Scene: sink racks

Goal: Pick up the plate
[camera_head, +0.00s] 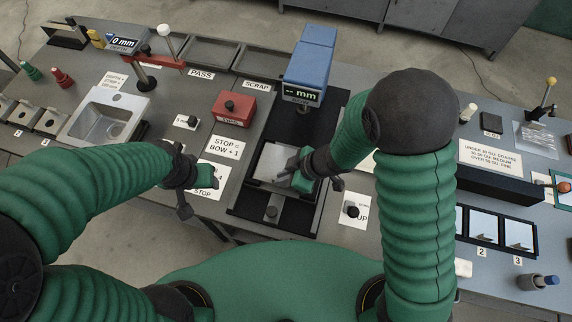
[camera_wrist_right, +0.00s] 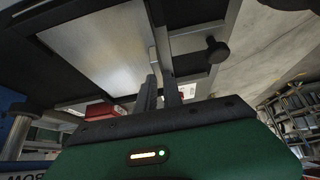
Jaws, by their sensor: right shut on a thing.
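The plate (camera_head: 270,160) is a flat, square, light grey metal piece on the black fixture below the blue gauge head. My right gripper (camera_head: 294,180) is at its right edge and partly covers it. In the right wrist view the plate (camera_wrist_right: 100,50) fills the upper left, and the two dark fingers (camera_wrist_right: 160,92) are shut on its edge. I cannot tell whether the plate is clear of its support. My left gripper (camera_head: 188,188) hangs over the table's front edge by a white label, apart from the plate; its finger gap is unclear.
The blue gauge (camera_head: 309,65) with an "mm" display stands right behind the plate. A red box (camera_head: 234,108) and a small sink (camera_head: 103,118) are to the left. A black knob (camera_head: 352,210) is at the right, near the front edge. Empty trays (camera_head: 208,52) lie behind.

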